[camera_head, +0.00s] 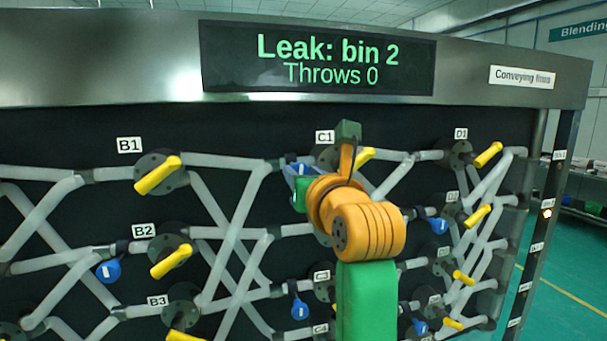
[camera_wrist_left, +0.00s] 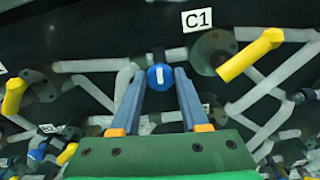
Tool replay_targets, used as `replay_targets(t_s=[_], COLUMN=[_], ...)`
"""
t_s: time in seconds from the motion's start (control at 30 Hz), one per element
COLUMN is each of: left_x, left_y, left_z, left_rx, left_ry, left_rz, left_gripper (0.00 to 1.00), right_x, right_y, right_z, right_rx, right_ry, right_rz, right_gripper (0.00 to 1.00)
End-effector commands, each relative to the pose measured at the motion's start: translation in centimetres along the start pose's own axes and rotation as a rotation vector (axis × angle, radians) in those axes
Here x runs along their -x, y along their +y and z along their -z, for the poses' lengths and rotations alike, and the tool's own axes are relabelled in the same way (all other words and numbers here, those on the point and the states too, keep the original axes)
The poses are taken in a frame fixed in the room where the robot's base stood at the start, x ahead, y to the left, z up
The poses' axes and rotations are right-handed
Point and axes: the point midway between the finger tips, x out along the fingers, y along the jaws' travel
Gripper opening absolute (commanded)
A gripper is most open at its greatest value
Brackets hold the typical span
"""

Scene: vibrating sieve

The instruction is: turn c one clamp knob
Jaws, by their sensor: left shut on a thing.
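The C1 label (camera_head: 325,137) is at the top middle of the panel, above a yellow valve handle (camera_head: 365,154). My left gripper (camera_wrist_left: 161,72) has its two blue-grey fingers closed around a round blue clamp knob (camera_wrist_left: 160,80) with a white stripe, on the pipe just left of C1. The stripe stands nearly upright, tilted slightly. In the head view my orange and green left arm covers most of the gripper, and the held knob is hidden there. My right gripper is in neither view.
Other blue clamp knobs hang on pipes at lower left (camera_head: 108,271), lower middle (camera_head: 299,309) and right (camera_head: 438,225). Yellow handles such as B1's (camera_head: 158,175) stick out from the panel. A display (camera_head: 318,60) reads "Leak: bin 2, Throws 0".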

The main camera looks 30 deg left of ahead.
Motion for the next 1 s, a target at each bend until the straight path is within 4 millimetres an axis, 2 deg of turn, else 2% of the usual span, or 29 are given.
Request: replay_targets(t_s=[1.0], left_x=[0.0], left_y=[-0.27], left_z=[0.13], left_rx=[-0.928], left_ry=[0.0], left_rz=[-0.001], left_gripper=[0.0], right_x=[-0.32], right_y=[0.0], right_z=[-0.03], right_rx=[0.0], right_ry=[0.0], right_rz=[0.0], right_gripper=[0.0])
